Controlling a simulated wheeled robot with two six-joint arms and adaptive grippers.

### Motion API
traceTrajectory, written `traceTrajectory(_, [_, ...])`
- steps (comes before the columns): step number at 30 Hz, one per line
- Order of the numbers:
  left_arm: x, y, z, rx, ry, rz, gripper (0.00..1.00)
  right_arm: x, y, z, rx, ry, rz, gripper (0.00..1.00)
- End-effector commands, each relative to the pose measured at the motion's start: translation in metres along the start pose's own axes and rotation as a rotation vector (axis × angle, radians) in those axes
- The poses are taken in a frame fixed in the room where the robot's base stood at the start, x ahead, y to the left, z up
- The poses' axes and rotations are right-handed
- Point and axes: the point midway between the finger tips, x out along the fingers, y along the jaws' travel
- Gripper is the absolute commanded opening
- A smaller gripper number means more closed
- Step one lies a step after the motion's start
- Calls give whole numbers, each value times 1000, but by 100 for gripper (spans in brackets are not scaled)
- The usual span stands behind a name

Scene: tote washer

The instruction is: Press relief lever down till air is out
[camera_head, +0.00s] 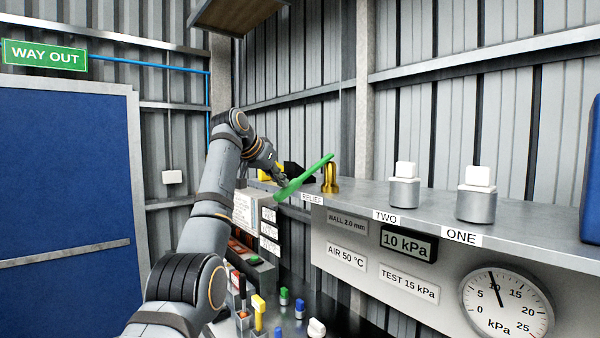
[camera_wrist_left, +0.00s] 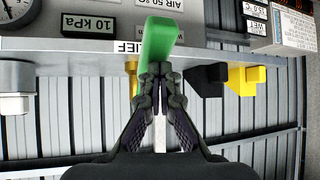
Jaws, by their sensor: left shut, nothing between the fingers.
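The green relief lever (camera_head: 305,178) sits on a brass valve (camera_head: 330,180) at the shelf edge by the RELIEF label (camera_head: 312,198). It slants, its left end lower than its right. My left gripper (camera_head: 281,181) is at the lever's left part, with its fingers shut and empty. In the left wrist view the closed fingertips (camera_wrist_left: 160,72) are right at the green lever (camera_wrist_left: 160,38); whether they touch it I cannot tell. The digital display (camera_head: 408,243) reads 10 kPa, and the dial gauge (camera_head: 506,303) needle points near 10. My right gripper is not in view.
Two white-topped knobs, TWO (camera_head: 404,187) and ONE (camera_head: 476,196), stand on the shelf (camera_head: 440,216) to the right. Black and yellow blocks (camera_wrist_left: 243,79) are beside the lever. Below are several coloured switches and a yellow handle (camera_head: 258,310). A blue door (camera_head: 65,190) is at left.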

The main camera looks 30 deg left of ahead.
Motion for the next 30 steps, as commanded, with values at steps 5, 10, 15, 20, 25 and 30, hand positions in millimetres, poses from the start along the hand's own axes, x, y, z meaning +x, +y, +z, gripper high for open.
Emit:
traceTrajectory(5, [9,0,12,-1,-2,0,0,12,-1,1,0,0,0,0])
traceTrajectory(10, [15,0,20,0,-2,0,0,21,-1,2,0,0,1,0])
traceTrajectory(15, [22,0,28,-1,-3,0,0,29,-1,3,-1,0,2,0])
traceTrajectory(20, [25,0,31,0,-3,0,0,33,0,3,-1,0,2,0])
traceTrajectory(25, [24,0,30,0,-2,0,0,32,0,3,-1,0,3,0])
traceTrajectory(30, [24,0,30,0,-2,0,0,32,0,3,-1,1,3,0])
